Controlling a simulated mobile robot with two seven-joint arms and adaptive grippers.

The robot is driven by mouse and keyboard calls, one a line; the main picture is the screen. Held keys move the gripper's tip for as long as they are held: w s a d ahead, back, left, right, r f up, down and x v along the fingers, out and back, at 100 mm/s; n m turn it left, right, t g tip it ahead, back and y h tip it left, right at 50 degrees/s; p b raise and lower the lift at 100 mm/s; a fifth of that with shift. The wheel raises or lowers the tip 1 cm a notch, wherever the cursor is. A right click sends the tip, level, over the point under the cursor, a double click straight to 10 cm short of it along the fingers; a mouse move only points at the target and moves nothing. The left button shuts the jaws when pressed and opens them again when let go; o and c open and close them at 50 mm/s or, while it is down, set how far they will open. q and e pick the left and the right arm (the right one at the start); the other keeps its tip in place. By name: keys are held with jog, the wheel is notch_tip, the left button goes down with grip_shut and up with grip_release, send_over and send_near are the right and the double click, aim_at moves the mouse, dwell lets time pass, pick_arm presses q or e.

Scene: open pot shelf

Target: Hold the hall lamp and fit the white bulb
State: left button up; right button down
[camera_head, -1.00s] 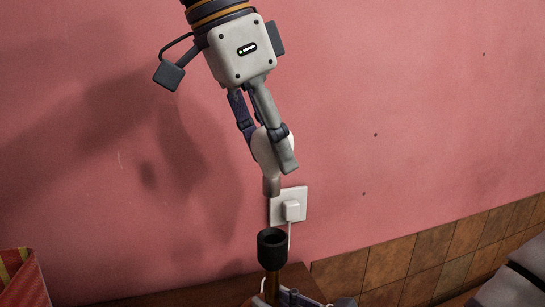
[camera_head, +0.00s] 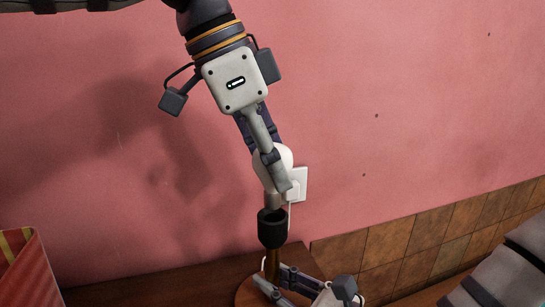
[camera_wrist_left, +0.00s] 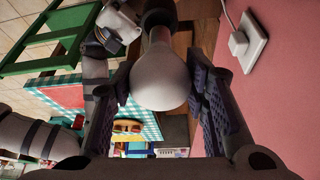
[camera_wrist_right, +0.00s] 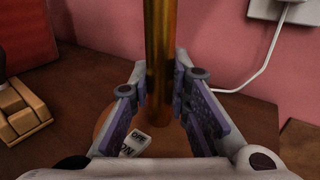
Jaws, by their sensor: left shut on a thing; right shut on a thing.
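The white bulb (camera_head: 285,156) is in my left gripper (camera_head: 275,175), which is shut around its round glass. It hangs nearly upright, its metal base (camera_head: 272,200) pointing down at the mouth of the lamp's black socket (camera_head: 272,230). I cannot tell whether the base is inside the socket. In the left wrist view the bulb (camera_wrist_left: 162,78) sits between both fingers. The hall lamp has a brass stem (camera_head: 271,262) on a round wooden foot (camera_head: 247,293). My right gripper (camera_head: 274,280) is shut on the stem low down; the stem (camera_wrist_right: 159,60) also shows in the right wrist view.
A white wall outlet (camera_head: 299,183) with a plug and cord is behind the lamp. The lamp stands on a dark wooden top (camera_head: 150,290) against the pink wall. A red striped thing (camera_head: 25,270) is at left. An ON/OFF label (camera_wrist_right: 135,143) lies by the stem.

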aim_at(272, 189)
pick_arm(q)
jog(key=shift+f, duration=0.1)
dwell(0.4)
jog(key=shift+f, duration=0.85)
jog(key=shift+f, duration=0.15)
jog(key=shift+f, duration=0.35)
jog(key=shift+f, duration=0.35)
pick_arm(e)
jog(key=shift+r, duration=0.1)
pick_arm(q)
jog(key=o, duration=0.9)
jog(key=shift+o, duration=0.2)
jog(key=shift+r, duration=0.1)
